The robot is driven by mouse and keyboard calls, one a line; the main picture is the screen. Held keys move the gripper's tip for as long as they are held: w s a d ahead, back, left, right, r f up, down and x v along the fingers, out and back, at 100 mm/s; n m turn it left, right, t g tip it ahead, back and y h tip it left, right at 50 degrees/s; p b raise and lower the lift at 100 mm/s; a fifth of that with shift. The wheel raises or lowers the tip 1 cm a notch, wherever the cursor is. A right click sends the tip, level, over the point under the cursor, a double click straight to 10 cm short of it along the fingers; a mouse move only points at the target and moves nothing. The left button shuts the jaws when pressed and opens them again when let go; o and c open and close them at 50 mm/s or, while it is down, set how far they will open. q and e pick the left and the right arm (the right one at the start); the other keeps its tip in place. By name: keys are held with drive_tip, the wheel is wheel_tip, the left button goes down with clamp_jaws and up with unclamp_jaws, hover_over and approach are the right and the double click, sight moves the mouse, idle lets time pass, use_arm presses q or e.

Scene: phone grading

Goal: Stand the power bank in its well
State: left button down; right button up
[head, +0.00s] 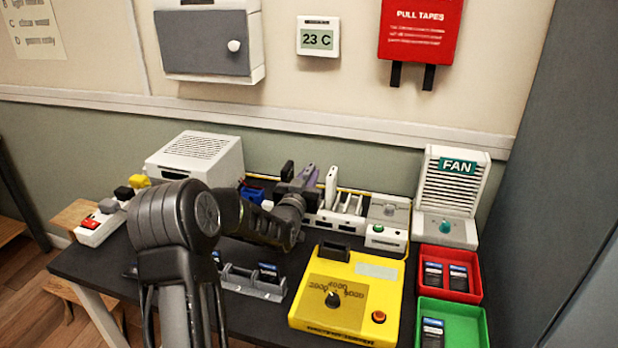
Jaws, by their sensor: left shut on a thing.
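My left arm reaches in from the bottom over the table, and my left gripper (297,184) is at the left end of a white rack (345,222) with upright slots. The gripper is shut on a thin grey-purple slab (306,176), which seems to be the power bank; it is held roughly upright and partly hidden by the gripper. I cannot tell whether its lower end is inside a well. A white upright piece (331,184) stands in the rack just to the right of it. My right gripper is not in view.
A yellow box with a dial (375,271) stands in front of the rack. A red tray (427,254) and a green tray (470,312) hold dark phones at the right. A fan unit (455,190) stands behind them, a white vented box (185,165) at back left.

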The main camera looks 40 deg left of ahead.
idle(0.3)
use_arm(q)
drive_tip(key=c, duration=1.3)
unclamp_jaws()
drive_tip(key=shift+f, duration=0.1)
wheel_tip(320, 180, up, 10)
drive_tip(key=shift+r+b, duration=0.1)
drive_tip(key=shift+b, duration=0.25)
